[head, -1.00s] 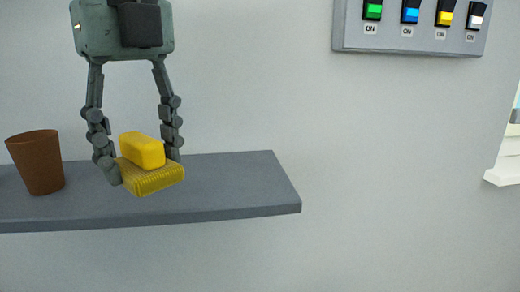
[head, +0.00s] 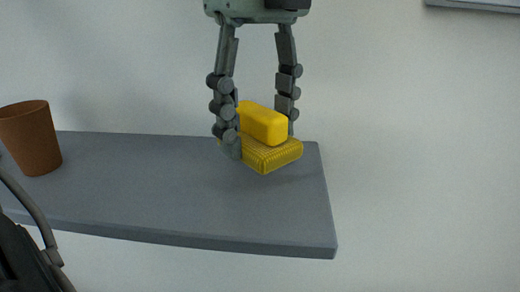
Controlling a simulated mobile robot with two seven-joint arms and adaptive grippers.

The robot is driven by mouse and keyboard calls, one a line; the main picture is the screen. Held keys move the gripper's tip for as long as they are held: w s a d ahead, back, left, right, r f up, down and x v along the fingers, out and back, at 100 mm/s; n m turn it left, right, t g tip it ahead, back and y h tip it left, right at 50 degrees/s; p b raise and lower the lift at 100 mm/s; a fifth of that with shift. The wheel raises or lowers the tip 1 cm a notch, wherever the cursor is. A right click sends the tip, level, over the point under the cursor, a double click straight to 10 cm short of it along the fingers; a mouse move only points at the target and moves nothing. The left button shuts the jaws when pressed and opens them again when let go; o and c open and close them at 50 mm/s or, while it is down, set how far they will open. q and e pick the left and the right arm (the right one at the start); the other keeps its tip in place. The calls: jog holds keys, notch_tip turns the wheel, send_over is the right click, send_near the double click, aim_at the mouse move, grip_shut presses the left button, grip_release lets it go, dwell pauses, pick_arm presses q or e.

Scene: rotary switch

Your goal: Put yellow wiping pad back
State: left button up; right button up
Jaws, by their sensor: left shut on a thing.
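The yellow wiping pad (head: 268,156) has a ribbed base with a smooth block-shaped handle on top. My left gripper (head: 262,138) comes down from the top of the view and is shut on the pad, with a finger on either side of it. The pad is level or nearly so, over the right end of the grey shelf (head: 150,190). I cannot tell whether its underside touches the shelf. My right gripper is not in view.
A brown cup (head: 32,138) stands at the left of the shelf. The shelf between cup and pad is clear. The shelf ends just right of the pad. A grey panel's edge (head: 480,4) shows at the top right against the pale wall.

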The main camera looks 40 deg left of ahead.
aim_at(259, 152)
pick_arm(q)
jog(key=shift+f, duration=1.75)
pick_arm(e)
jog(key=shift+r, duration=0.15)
pick_arm(q)
jog(key=shift+f, duration=0.15)
jog(key=o, duration=1.1)
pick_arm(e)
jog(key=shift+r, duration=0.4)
